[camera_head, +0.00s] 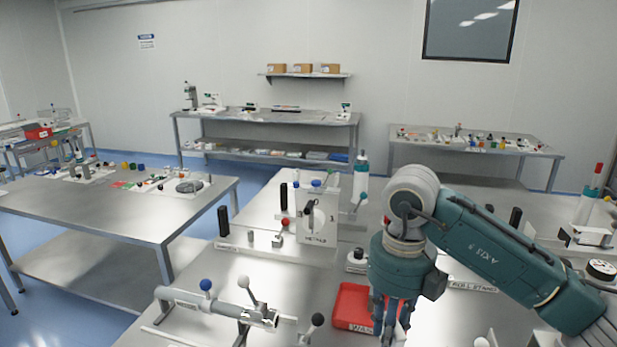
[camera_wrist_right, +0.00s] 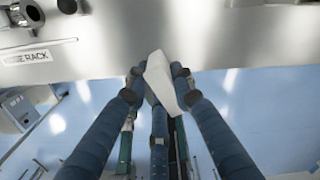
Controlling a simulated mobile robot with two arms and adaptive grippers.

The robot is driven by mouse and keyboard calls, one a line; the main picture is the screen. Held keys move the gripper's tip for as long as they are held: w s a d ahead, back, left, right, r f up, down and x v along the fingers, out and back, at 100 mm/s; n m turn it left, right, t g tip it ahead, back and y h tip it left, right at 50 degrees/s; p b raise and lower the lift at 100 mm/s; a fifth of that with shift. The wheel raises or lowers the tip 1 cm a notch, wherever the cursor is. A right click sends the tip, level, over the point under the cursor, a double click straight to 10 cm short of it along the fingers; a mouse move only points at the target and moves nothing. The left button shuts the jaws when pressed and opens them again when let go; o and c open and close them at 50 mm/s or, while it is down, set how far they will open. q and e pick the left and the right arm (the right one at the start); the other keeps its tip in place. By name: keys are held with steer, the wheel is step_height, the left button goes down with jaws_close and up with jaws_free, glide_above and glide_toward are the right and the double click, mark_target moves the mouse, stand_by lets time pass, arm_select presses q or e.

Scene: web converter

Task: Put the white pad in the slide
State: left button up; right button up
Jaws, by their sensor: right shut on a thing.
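My right gripper (camera_head: 391,318) hangs pointing down over the front part of the near table, just right of the red tray. In the right wrist view the gripper (camera_wrist_right: 159,76) is shut on a white pad (camera_wrist_right: 160,80), which sits between its blue fingers at the table's edge. The pad cannot be made out in the head view. I cannot tell for sure which fixture is the slide; a grey tubular fixture (camera_head: 228,311) with blue, white and black ball knobs lies at the front left. My left gripper is not in view.
The red tray (camera_head: 350,308) is close to my right gripper. Behind it stand an upright white plate fixture (camera_head: 318,228) and a bottle (camera_head: 361,178). A gauge (camera_head: 602,268) is at the right. A rack label (camera_wrist_right: 26,57) shows in the wrist view.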

steer(key=s+d+f+n+b, duration=0.1)
steer(key=s+f+n, duration=0.3)
steer(key=n, duration=1.3)
steer(key=s+d+f+n+b, duration=0.2)
steer(key=s+n, duration=0.7)
steer(key=n, duration=0.8)
step_height(320, 180, down, 3)
steer(key=shift+s+d+r, duration=0.15)
steer(key=shift+d+r, duration=0.05)
steer(key=shift+d, duration=0.35)
